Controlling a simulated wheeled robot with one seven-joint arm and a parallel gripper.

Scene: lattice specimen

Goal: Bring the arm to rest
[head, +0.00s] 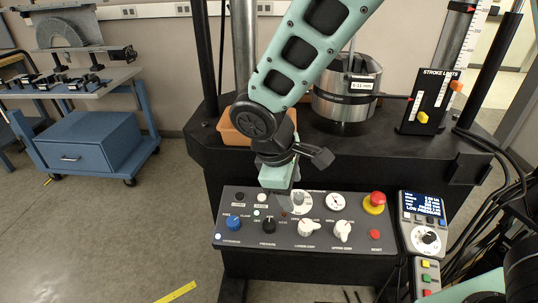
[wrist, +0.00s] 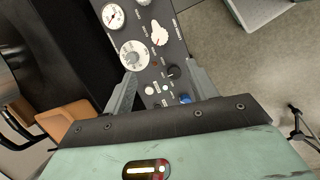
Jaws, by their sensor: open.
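My arm (head: 308,55) reaches down from the top of the head view, mint green with dark joints. My gripper (head: 277,192) points down at the black control panel (head: 330,268), over its left-middle part. In the wrist view my gripper (wrist: 164,86) has its two grey fingers apart, with the panel seen between them and nothing held. A black knob (head: 269,226) and a blue knob (head: 234,223) are close to the fingers. I cannot tell exactly how far the fingertips are above the panel.
Right of the gripper are white knobs (head: 343,231), a gauge (head: 336,201) and a red stop button (head: 375,202). A handheld controller (head: 422,206) hangs at the right. Floor at left is clear near a blue cart (head: 90,140).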

